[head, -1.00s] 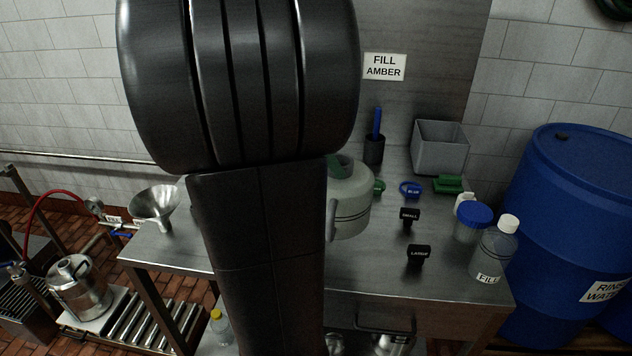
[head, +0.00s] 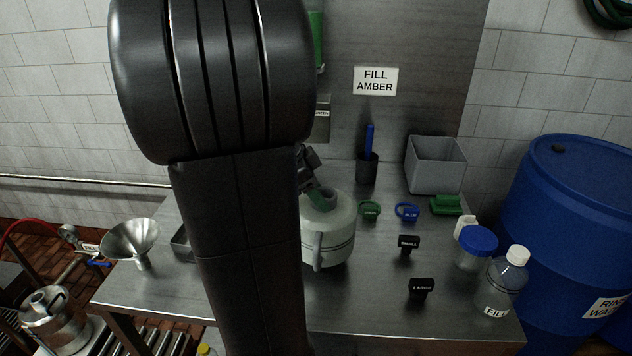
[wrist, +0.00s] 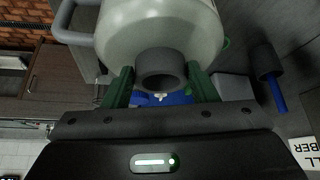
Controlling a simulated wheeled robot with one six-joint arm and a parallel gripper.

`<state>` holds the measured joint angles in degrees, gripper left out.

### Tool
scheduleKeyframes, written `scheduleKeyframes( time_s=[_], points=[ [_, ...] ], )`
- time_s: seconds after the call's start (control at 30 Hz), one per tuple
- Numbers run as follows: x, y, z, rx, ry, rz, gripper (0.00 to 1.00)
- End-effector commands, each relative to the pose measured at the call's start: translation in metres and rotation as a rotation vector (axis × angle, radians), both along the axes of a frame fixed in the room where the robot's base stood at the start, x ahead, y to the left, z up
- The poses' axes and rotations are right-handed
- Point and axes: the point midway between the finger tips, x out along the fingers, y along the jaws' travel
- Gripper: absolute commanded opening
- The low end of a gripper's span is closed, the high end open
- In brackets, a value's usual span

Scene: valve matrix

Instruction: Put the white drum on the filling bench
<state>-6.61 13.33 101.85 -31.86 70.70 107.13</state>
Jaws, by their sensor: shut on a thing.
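The white drum (head: 332,236) is in the head view over the filling bench (head: 360,296), partly hidden by my arm. It is a pale, round drum with a grey neck on top and a grey bar or handle on its side. My gripper (wrist: 161,88) is shut on the drum, its green fingers on both sides of the grey neck in the wrist view. The drum (wrist: 160,25) fills the top of that view. I cannot tell whether its base touches the bench top.
A metal funnel (head: 131,240) stands at the left. The front middle is clear.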

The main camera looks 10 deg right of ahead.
Motion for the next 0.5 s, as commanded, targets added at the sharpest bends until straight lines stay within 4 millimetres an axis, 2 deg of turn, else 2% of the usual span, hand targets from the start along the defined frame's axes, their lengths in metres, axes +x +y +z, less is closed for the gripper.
scheduleKeyframes(
  time_s=[0.3, 0.5],
  points=[
    [0.000, 0.000, -0.032, -0.002, 0.000, 0.001, 0.00],
    [0.001, 0.000, -0.035, -0.001, -0.004, 0.001, 0.00]
  ],
)
